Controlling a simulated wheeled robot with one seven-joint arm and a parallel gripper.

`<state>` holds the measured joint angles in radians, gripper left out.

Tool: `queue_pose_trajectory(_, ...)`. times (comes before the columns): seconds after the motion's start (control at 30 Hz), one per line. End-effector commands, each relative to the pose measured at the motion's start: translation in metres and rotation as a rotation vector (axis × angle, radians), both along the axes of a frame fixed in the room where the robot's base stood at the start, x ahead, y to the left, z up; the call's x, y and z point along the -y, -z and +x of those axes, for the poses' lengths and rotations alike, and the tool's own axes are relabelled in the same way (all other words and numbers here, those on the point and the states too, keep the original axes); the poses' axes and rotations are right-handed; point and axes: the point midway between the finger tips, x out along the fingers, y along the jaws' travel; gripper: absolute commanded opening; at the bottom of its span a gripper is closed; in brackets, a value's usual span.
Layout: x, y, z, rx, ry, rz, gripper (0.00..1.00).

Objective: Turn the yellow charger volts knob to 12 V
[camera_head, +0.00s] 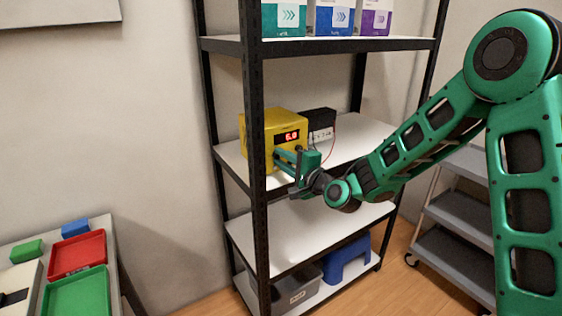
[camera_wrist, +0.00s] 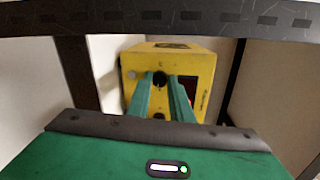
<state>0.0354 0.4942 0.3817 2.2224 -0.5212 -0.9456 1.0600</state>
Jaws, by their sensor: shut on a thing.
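The yellow charger (camera_head: 257,130) sits on the middle shelf, its front facing my gripper. Its red display (camera_head: 287,136) appears to read 6.0. My gripper (camera_head: 279,158) reaches in from the right to the charger's front, below the display. In the wrist view the charger (camera_wrist: 143,62) is straight ahead, and a black round knob (camera_wrist: 159,78) lies between the two green fingertips (camera_wrist: 161,82). My gripper is shut on this knob. A second dark round part (camera_wrist: 158,116) shows lower, between the fingers. Knob markings are too small to read.
A black box (camera_head: 321,122) with a red lead stands right of the charger. The rack's black front post (camera_head: 255,180) is close left of my gripper. Boxes (camera_head: 333,18) fill the shelf above. The shelf below (camera_head: 290,235) is clear. A grey cart (camera_head: 460,210) stands right.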

Motion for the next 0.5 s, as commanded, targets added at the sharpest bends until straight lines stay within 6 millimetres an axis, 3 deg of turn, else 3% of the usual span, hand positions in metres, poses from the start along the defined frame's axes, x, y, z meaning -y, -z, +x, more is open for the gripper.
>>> queue_pose_trajectory(0.5, 0.005, 0.0048, 0.0027, -0.279, 0.008, 0.402, 0.0)
